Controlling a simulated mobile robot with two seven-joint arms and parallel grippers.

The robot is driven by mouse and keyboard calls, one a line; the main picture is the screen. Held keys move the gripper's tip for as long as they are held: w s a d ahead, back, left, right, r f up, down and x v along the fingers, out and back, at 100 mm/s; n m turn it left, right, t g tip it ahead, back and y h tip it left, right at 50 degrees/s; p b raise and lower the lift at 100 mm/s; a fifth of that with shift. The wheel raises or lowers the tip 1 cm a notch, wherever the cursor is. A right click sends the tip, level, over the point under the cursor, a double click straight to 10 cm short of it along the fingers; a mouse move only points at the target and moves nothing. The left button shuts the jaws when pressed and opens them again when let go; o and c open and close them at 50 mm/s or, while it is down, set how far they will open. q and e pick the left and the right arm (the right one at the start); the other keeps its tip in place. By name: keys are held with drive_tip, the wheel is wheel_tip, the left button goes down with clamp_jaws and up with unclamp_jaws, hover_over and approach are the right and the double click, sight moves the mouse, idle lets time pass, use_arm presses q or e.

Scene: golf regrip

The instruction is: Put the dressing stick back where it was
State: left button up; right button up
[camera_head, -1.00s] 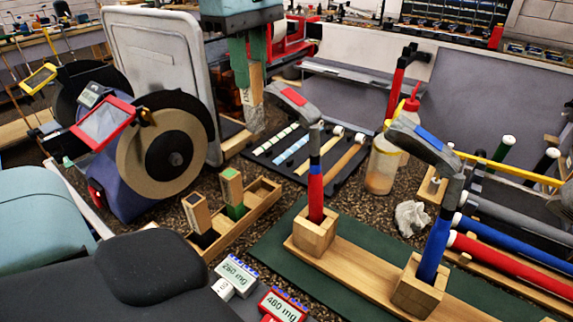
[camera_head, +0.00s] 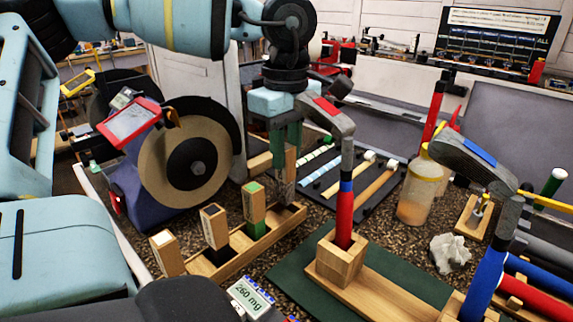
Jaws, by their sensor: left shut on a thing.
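The dressing stick (camera_head: 284,188), wooden above with a grey lower part, is upright in my left gripper (camera_head: 288,148). The green fingers are shut on its upper part. Its lower end is at the right end of the wooden rack (camera_head: 231,262); I cannot tell whether it is inside the slot or just above it. The rack also holds a green-ended stick (camera_head: 254,204), a black-ended stick (camera_head: 214,228) and a pale-topped stick (camera_head: 167,254). My right gripper is not in view.
A hammer-like club (camera_head: 345,185) stands in a wooden block right of the rack, close to my left gripper. A grinding wheel (camera_head: 192,160) stands behind left. The green mat (camera_head: 300,290) is partly clear.

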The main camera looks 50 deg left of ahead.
sight(287, 170)
use_arm(q)
drive_tip(key=shift+f, duration=1.95)
drive_tip(key=shift+f, duration=0.1)
drive_tip(key=o, duration=0.9)
drive_tip(key=shift+o, duration=0.2)
wheel_tip(287, 170, up, 12)
drive_tip(key=shift+r, duration=0.15)
